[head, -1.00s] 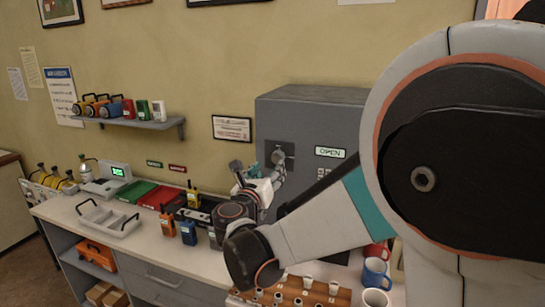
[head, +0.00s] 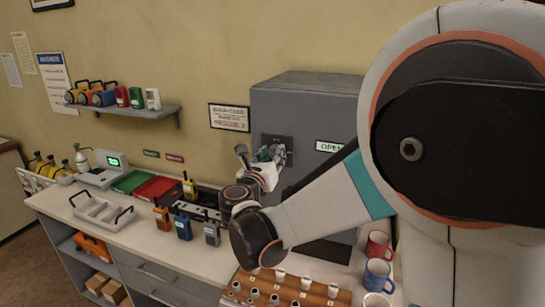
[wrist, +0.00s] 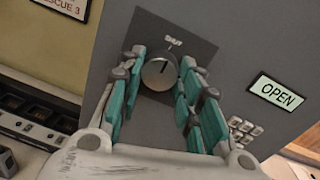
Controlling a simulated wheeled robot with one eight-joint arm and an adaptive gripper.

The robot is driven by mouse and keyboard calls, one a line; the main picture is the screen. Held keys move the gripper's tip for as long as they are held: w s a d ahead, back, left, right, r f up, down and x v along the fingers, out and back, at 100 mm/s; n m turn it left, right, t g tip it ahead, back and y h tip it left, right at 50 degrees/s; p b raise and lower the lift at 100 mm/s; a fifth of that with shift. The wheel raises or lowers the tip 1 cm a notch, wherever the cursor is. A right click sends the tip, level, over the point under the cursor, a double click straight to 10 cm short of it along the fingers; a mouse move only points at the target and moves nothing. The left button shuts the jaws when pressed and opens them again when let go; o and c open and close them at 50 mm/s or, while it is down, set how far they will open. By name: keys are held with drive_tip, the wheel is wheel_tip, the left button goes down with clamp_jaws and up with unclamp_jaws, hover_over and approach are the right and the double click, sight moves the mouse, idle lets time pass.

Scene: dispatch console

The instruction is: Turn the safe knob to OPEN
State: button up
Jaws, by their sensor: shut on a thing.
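The safe (head: 310,108) is a grey box standing on the counter against the wall. Its round metal knob (wrist: 158,74) sits on a dark square plate, with a small "SHUT" label (wrist: 174,42) just above it. The dark line on the knob's face points up, roughly toward that label. A lit "OPEN" sign (wrist: 276,94) is on the safe front to the right; it also shows in the head view (head: 329,147). My gripper (wrist: 163,62) has its teal fingers on both sides of the knob, shut on it. In the head view, my gripper (head: 268,156) covers most of the knob.
Radios (head: 183,228), a grey tray (head: 100,214) and red and green trays (head: 155,188) are on the counter to the left. Mugs (head: 377,273) and a wooden rack (head: 262,284) stand in front, below my arm.

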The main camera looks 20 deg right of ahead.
drive_tip(key=shift+m, duration=0.4)
drive_tip(key=m+h+b, duration=0.1)
drive_tip(key=m+b, duration=0.3)
drive_tip(key=m, duration=1.3)
drive_tip(key=shift+a+f+m, duration=0.1)
drive_tip(key=shift+m, duration=0.5)
drive_tip(key=o, duration=1.1)
drive_tip(key=shift+c, duration=0.2)
